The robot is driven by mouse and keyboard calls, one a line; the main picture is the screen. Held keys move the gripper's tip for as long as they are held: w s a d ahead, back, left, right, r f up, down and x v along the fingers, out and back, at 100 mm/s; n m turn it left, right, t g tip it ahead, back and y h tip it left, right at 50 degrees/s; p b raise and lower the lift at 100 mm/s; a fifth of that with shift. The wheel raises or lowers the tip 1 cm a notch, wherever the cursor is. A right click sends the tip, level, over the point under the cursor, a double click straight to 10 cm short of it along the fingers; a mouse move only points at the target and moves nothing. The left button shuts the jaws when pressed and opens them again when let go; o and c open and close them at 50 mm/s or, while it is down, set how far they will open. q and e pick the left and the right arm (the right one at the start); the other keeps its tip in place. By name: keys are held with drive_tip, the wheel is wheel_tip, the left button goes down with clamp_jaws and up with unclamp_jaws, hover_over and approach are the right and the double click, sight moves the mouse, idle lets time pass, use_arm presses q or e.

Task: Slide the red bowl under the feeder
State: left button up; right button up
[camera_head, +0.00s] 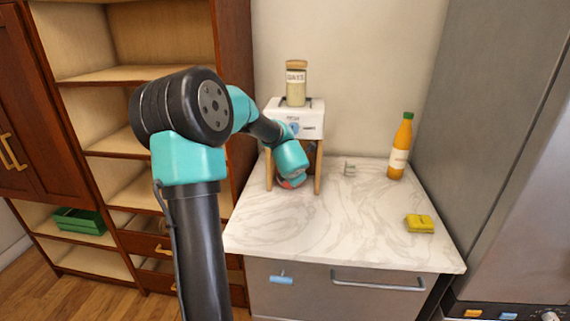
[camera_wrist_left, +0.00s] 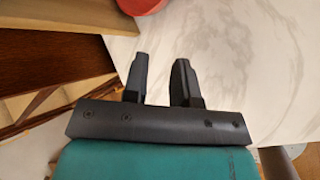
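The feeder (camera_head: 313,119) is a white box on wooden legs at the back of the marble counter, with a jar of oats (camera_head: 296,88) on top. A small part of the red bowl (camera_head: 292,183) shows by the feeder's legs, mostly hidden by my left arm. The bowl's edge also shows at the top of the left wrist view (camera_wrist_left: 140,5). My left gripper (camera_wrist_left: 161,68) is open and empty over the counter edge, with the bowl ahead of its fingertips and apart from them. Its fingers are hidden in the head view. My right gripper is not in view.
An orange bottle (camera_head: 400,148) and a small metal rack (camera_head: 349,169) stand at the back right of the counter (camera_head: 345,225). A yellow sponge (camera_head: 419,223) lies at the right. The front middle is clear. Wooden shelves (camera_head: 120,75) border the left.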

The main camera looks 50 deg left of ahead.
use_arm(q)
drive_tip(key=a+r+m, duration=0.1)
drive_tip(key=m, duration=0.5)
drive_tip(key=a+r+m+g, duration=0.1)
drive_tip(key=m, duration=0.5)
drive_tip(key=a+r+m+g, duration=0.1)
drive_tip(key=m, duration=0.5)
drive_tip(key=shift+a+r+m, duration=0.1)
drive_tip(key=shift+r+m, duration=0.1)
drive_tip(key=shift+m, duration=0.1)
drive_tip(key=x, duration=1.7)
drive_tip(key=shift+w+a+f, duration=0.1)
drive_tip(key=shift+w+a, duration=0.05)
drive_tip(key=shift+w, duration=0.05)
drive_tip(key=shift+c, duration=0.3)
clamp_jaws()
